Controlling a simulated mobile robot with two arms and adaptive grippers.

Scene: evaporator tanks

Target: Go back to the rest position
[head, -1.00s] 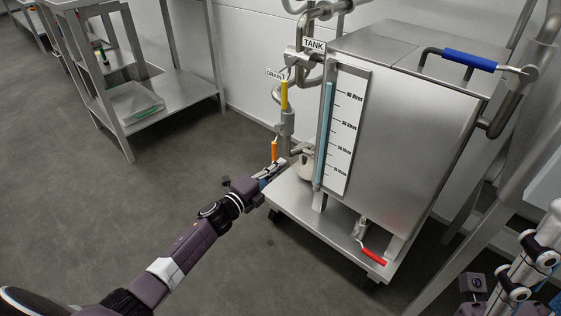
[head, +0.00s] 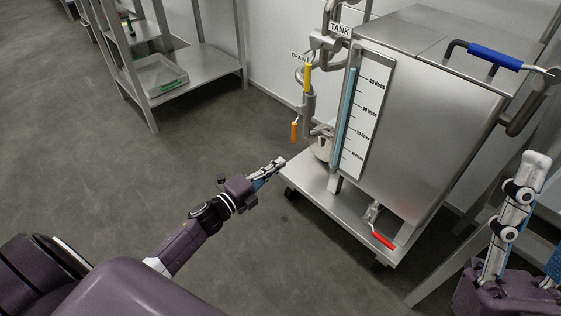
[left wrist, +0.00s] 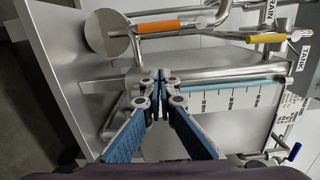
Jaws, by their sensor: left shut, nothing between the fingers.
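My left gripper (head: 280,163) is shut and empty in the head view. It is in front of the tank cart's left front corner, with its tips near the shelf edge. In the left wrist view its fingertips (left wrist: 161,78) meet, with the tank cart behind them. My right gripper (head: 524,175) shows partly at the right edge of the head view, pointing up; its jaw opening cannot be made out. The steel tank (head: 430,130) stands on a wheeled cart, with a level scale (head: 368,115) and a blue handle (head: 495,57).
An orange handle (head: 294,132) and a yellow handle (head: 308,78) are on pipes left of the tank. A red handle (head: 383,241) is low at the front. A steel shelf unit (head: 205,72) stands at the back left. The floor (head: 90,180) at left is clear.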

